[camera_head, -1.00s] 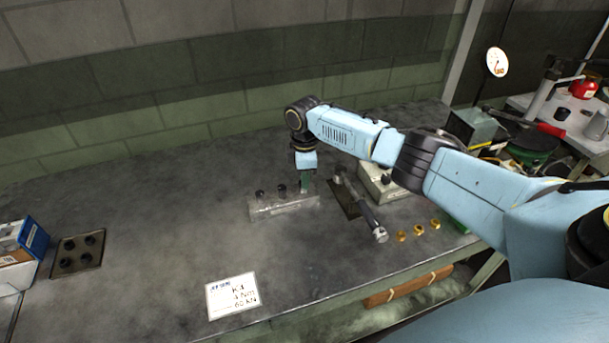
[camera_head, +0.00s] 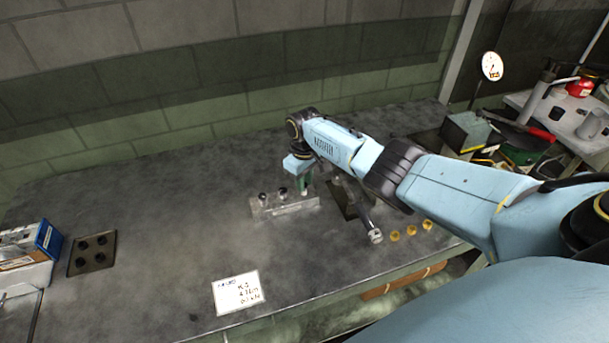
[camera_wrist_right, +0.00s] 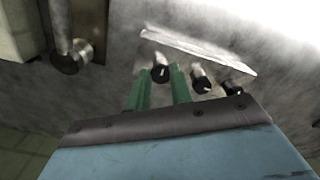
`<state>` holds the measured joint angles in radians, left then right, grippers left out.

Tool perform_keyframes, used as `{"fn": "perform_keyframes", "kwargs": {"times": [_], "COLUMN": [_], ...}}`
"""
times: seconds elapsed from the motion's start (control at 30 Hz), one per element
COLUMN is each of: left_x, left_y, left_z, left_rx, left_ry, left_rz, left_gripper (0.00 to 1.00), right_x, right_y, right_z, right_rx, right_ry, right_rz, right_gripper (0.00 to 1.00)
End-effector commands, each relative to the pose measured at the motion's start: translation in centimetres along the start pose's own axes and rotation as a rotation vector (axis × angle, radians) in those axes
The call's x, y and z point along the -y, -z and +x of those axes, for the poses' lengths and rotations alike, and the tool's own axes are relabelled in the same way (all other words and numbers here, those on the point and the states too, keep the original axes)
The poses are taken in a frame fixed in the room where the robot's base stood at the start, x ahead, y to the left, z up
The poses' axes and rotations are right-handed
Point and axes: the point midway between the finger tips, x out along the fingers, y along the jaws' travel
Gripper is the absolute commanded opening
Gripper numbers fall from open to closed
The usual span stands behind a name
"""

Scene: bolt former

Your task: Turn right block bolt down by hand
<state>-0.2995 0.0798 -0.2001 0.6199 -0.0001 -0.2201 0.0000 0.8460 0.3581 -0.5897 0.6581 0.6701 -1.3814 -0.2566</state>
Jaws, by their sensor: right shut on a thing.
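The metal block (camera_head: 290,207) lies on the bench and carries a row of dark-headed bolts. The left bolt (camera_head: 263,197) and the middle bolt (camera_head: 283,193) stand free in it. My right gripper (camera_head: 303,188) points down over the block's right end. In the right wrist view its green fingers (camera_wrist_right: 160,80) are closed around the right block bolt (camera_wrist_right: 160,72), whose dark head shows between the tips. The other two bolts show beside it there, one nearer (camera_wrist_right: 202,82) and one farther (camera_wrist_right: 233,89). How deep the right bolt sits cannot be told. My left gripper is out of view.
A wrench-like tool (camera_head: 366,217) lies just right of the block, with several brass nuts (camera_head: 411,232) beyond it. A white card (camera_head: 238,292) lies in front. A dark plate with holes (camera_head: 92,253) and a box (camera_head: 30,250) are at left. The bench between is clear.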

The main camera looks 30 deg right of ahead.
Motion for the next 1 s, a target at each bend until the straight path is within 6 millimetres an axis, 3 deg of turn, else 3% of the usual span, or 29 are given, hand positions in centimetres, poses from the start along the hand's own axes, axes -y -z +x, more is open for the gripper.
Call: {"fn": "perform_keyframes", "kwargs": {"times": [0.4,1.0], "left_x": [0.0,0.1], "left_y": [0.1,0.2], "left_z": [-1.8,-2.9], "left_rx": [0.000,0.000], "left_ry": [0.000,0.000], "left_rz": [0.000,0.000], "left_gripper": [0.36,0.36], "right_x": [0.2,0.2], "right_y": [0.1,0.3], "right_z": [-0.3,-0.2], "right_rx": [-0.002,-0.004], "right_ry": [0.001,0.001], "right_rz": [0.395,0.964], "right_gripper": [0.00,0.00]}}
